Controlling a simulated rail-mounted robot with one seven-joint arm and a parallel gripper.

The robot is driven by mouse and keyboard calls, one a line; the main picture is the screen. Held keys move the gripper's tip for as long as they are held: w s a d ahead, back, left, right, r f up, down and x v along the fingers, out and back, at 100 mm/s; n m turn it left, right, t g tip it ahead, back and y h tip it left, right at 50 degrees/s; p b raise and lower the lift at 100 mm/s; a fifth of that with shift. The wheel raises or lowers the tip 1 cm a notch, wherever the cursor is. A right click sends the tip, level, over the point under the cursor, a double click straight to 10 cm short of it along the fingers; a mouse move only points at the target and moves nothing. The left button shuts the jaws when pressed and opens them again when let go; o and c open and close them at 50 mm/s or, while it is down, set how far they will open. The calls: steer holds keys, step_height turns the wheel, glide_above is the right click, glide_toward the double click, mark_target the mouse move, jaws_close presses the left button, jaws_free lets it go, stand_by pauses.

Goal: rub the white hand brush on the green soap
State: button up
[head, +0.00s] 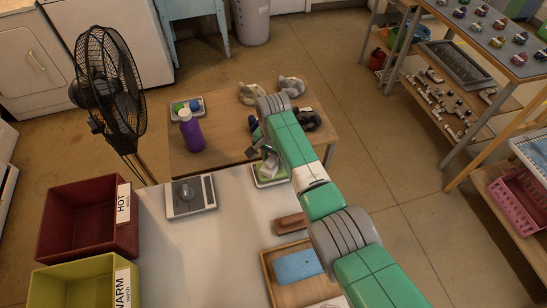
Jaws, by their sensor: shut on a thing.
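My gripper (265,153) is over the far right part of the pale worktop, pointing down at a white dish (262,186). It is shut on a small pale thing that appears to be the white hand brush (271,164), mostly hidden by the fingers and arm. The green soap (266,177) lies in the dish, directly below the gripper. The brush is at or just above the soap; I cannot tell whether they touch.
A purple bottle (191,131) stands on the wooden table behind. Red (85,222) and yellow (80,285) bins are left.

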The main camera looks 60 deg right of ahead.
steer(key=shift+f+b, duration=0.3)
steer(key=shift+f, duration=0.3)
stand_by(1.1)
step_height(320, 180, up, 7)
steer(key=p, duration=0.7)
steer(key=shift+r, duration=0.15)
steer(key=shift+a, duration=0.1)
